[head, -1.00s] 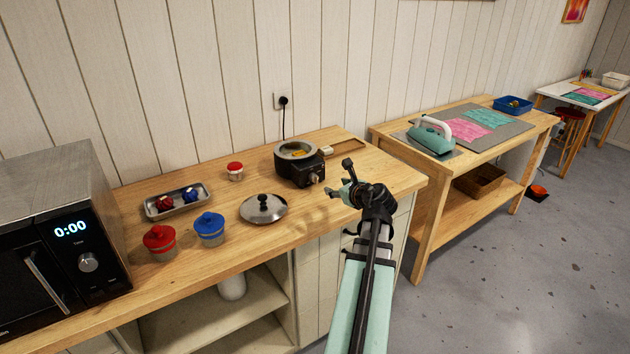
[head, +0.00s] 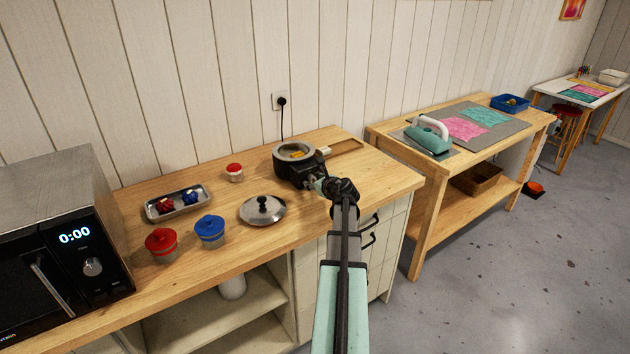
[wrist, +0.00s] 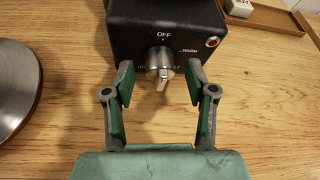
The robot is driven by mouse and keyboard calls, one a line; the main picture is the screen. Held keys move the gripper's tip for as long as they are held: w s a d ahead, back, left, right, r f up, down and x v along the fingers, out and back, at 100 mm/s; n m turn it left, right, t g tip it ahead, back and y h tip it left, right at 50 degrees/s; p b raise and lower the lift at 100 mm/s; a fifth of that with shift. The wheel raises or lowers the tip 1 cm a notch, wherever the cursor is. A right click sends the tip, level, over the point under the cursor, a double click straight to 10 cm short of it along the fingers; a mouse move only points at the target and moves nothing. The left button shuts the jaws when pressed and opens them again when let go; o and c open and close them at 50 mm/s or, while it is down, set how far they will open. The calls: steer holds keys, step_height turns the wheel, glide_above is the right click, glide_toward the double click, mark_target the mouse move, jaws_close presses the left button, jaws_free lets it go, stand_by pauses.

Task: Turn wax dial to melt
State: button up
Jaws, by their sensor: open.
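The black wax pot (head: 292,165) stands on the wooden counter, with its open top showing yellowish wax. In the wrist view its front face (wrist: 192,36) carries a silver dial (wrist: 160,66), an "OFF" label above it and a small red light at the right. Part of the other lettering is hidden behind the dial and fingers. My gripper (wrist: 159,88) is open, its green-padded fingers on either side of the dial, with gaps visible on both sides. In the head view my gripper (head: 316,186) is at the pot's front and hides the dial.
A metal lid (head: 262,210) lies left of the pot. Red (head: 161,244) and blue (head: 210,231) lidded jars, a metal tray (head: 178,203) and a microwave (head: 62,240) stand further left. A wooden tray (head: 344,147) lies behind right. The counter's right end is clear.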

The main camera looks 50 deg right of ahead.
steer(key=shift+w, duration=0.1)
steer(key=shift+c, duration=0.3)
jaws_close()
steer(key=shift+d+p, duration=0.1)
steer(key=shift+p, duration=0.25)
